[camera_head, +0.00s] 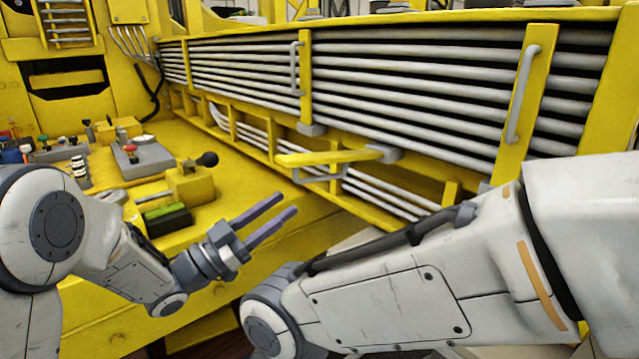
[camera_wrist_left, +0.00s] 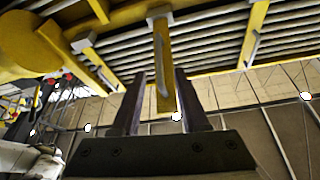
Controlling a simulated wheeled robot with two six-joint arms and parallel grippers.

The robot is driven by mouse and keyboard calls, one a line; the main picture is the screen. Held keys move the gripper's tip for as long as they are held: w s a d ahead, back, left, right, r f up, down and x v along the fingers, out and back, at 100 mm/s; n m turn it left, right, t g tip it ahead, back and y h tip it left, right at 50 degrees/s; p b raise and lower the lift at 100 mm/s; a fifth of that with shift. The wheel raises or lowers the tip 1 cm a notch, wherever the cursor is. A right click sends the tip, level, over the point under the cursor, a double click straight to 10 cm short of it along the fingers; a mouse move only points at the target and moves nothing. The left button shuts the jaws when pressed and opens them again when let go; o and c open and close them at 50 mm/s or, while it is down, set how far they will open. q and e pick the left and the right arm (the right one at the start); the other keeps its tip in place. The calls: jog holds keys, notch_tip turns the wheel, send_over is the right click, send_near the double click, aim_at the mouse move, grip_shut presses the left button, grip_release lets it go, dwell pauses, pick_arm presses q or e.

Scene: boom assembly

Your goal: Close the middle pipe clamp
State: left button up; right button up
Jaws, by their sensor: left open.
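The middle pipe clamp (camera_head: 325,158) is a yellow bar with a grey handle (camera_head: 322,178). It is swung open, sticking out from its grey hinge (camera_head: 385,153) below the pipes. My left gripper (camera_head: 272,219) is open and empty, in front of and below the clamp's free end. In the left wrist view, the clamp bar (camera_wrist_left: 172,40) and its handle (camera_wrist_left: 160,65) show between the two fingers (camera_wrist_left: 160,98), with no contact visible. My right arm comes in from the right, and its gripper is out of frame.
Grey pipes (camera_head: 420,95) run along the yellow boom. A left clamp (camera_head: 306,75) and a right clamp (camera_head: 528,95) stand upright across them. A yellow deck with valves and a black-knobbed lever (camera_head: 207,159) is at left. My right forearm fills the lower right.

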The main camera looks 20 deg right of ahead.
aim_at(321, 178)
pick_arm(q)
jog(key=p+x, duration=0.2)
jog(key=x, duration=0.6)
jog(key=shift+s+d+r, duration=0.1)
jog(key=shift+d+r, duration=0.25)
jog(key=shift+d+r+p, duration=0.2)
jog(key=shift+d+p, duration=0.15)
jog(key=shift+d, duration=0.35)
grip_shut()
dwell(0.4)
